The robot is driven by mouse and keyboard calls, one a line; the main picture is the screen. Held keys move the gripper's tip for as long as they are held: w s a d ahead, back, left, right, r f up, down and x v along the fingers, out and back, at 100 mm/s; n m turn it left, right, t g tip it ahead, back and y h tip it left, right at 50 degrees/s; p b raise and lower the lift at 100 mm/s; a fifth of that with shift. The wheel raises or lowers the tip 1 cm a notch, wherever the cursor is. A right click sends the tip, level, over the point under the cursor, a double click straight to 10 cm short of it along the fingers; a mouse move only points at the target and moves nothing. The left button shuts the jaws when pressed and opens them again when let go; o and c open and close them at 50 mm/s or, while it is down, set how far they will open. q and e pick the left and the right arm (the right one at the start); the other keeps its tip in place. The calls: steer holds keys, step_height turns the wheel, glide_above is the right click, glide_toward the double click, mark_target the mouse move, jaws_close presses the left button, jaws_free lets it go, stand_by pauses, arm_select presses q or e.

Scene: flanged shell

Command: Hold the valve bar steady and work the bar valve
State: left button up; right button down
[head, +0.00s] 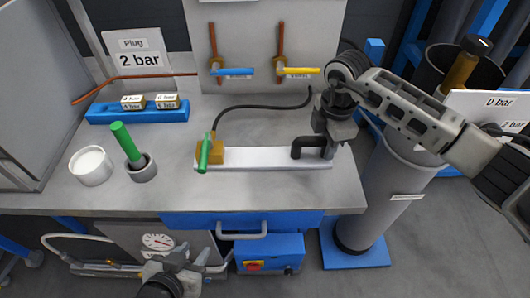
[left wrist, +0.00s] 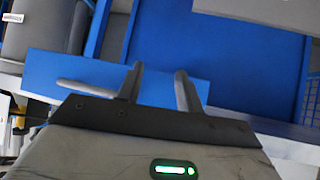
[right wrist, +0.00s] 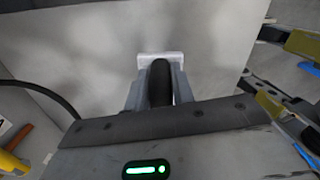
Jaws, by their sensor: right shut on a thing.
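The valve bar (head: 262,159) is a pale flat bar lying on the workbench. At its left end sits a brass valve block (head: 214,150) with a green lever (head: 205,155) pointing toward the bench front. At its right end stands a black handle (head: 299,147). My right gripper (head: 328,140) is shut on this handle from above; the right wrist view shows the handle (right wrist: 160,82) between its fingers. My left gripper (head: 188,262) is in front of the bench, below the edge and away from the valve. Its fingers (left wrist: 160,85) are apart and empty.
A green-handled tool stands in a grey cup (head: 143,172) beside a white pot (head: 91,166). A blue rack (head: 137,112) holds two brass blocks. A black hose (head: 262,106) runs behind the bar. Wall valves have blue (head: 231,72) and yellow (head: 298,71) levers. A blue drawer (head: 241,221) fronts the bench.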

arm_select(q)
jaws_close()
step_height(320, 180, up, 6)
steer(key=d+n+g+h, duration=0.15)
steer(key=g+h, duration=0.25)
steer(key=g, duration=0.4)
steer(key=w+a+r, duration=0.3)
steer(key=r, duration=0.4)
steer(key=w+a+r+t+y, duration=0.1)
steer(key=w+a+r, duration=0.2)
steer(key=r, duration=0.4)
steer(key=w+a+r+t, duration=0.1)
steer(key=w+a+r, duration=0.2)
steer(key=r, duration=0.4)
steer(key=shift+w+r, duration=0.15)
steer(key=shift+a, duration=0.1)
